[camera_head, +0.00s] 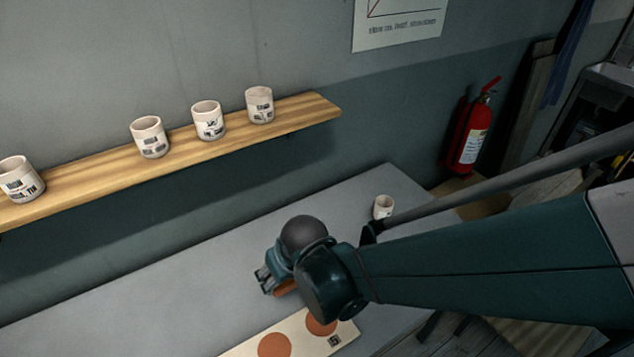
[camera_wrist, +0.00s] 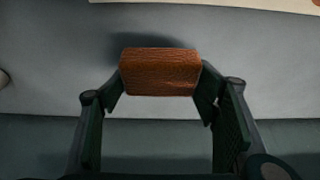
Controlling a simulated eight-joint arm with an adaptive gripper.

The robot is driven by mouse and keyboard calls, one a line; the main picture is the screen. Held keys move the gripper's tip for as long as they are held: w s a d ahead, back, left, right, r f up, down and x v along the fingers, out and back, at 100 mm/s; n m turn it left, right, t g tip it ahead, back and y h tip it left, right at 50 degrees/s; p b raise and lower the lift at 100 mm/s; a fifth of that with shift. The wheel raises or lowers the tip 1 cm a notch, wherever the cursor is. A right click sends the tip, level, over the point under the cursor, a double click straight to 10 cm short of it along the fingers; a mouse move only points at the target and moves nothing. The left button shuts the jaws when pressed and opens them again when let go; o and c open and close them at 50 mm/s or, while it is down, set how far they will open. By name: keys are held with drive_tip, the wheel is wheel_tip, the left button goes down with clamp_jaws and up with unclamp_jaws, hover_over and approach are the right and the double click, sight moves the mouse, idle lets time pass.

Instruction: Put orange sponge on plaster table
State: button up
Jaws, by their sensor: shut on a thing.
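The orange sponge (camera_wrist: 160,72) is a brown-orange block between the two fingers of my gripper (camera_wrist: 161,85) in the wrist view. The fingers touch it at both ends. In the head view a small part of the sponge (camera_head: 286,288) shows below my gripper (camera_head: 273,282); my wrist hides the rest. The grey plaster table (camera_head: 150,300) runs under the gripper, along the wall. A dark shadow lies on the table beside the sponge in the wrist view. I cannot tell whether the sponge touches the table or is a little above it.
A pale board (camera_head: 300,335) with orange discs lies on the table's near side. A small white cup (camera_head: 383,207) stands near the table's far right end. A wooden shelf (camera_head: 180,155) with several cups hangs above. A red fire extinguisher (camera_head: 471,130) is on the wall. The table's left part is clear.

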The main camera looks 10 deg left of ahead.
sight(291, 281)
drive_tip(key=shift+f, duration=1.45)
drive_tip(key=shift+f+b, duration=0.1)
drive_tip(key=shift+b, duration=0.2)
drive_tip(key=shift+f+b, duration=0.5)
drive_tip(key=shift+f, duration=1.5)
drive_tip(key=shift+f, duration=0.15)
drive_tip(key=o, duration=0.8)
drive_tip(key=shift+c, duration=0.2)
drive_tip(key=shift+p+v, duration=1.45)
drive_tip(key=shift+v, duration=4.7)
